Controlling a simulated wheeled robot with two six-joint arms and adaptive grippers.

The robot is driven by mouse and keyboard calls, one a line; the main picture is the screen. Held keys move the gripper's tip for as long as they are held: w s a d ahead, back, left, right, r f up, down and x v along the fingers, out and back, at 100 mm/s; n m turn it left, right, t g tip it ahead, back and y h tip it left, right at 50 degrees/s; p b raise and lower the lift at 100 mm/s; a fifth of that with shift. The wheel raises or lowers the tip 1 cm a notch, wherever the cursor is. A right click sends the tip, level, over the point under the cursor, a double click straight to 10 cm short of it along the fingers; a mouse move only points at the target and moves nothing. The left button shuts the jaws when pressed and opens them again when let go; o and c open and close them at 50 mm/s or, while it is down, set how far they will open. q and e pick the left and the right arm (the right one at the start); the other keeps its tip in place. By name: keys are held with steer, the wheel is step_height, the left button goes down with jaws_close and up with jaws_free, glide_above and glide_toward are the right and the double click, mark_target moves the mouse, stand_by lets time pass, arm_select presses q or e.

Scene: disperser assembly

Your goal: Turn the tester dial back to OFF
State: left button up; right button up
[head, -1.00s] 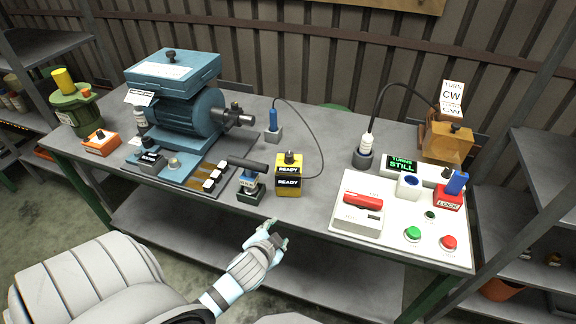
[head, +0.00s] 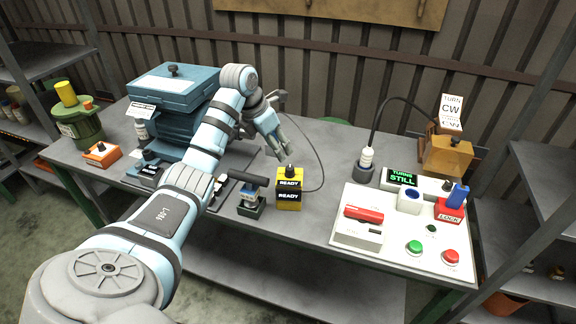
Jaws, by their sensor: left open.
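The yellow tester (head: 289,195) stands on the workbench near its front edge, with two black labels reading READY. Its small black dial (head: 290,170) sits on top; its pointer setting is too small to read. My left gripper (head: 290,152) is open and empty, just above and behind the dial, fingers pointing down towards it. I cannot tell whether a fingertip touches the dial. My left arm reaches in from the lower left. My right gripper is not in view.
A dark cable (head: 322,165) loops right of the tester. A handled tool in a dark stand (head: 251,206) is close on its left. The blue motor (head: 172,95) is partly behind my arm. A white control panel (head: 345,236) with buttons lies right; bench between is clear.

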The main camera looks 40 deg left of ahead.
mark_target(290, 168)
arm_select(q)
steer(key=x, duration=0.9)
steer(key=shift+w+d, duration=0.1)
steer(key=shift+w, duration=0.2)
steer(key=shift+w+f, duration=0.15)
steer(key=shift+f, duration=0.45)
steer(key=shift+c, duration=0.6)
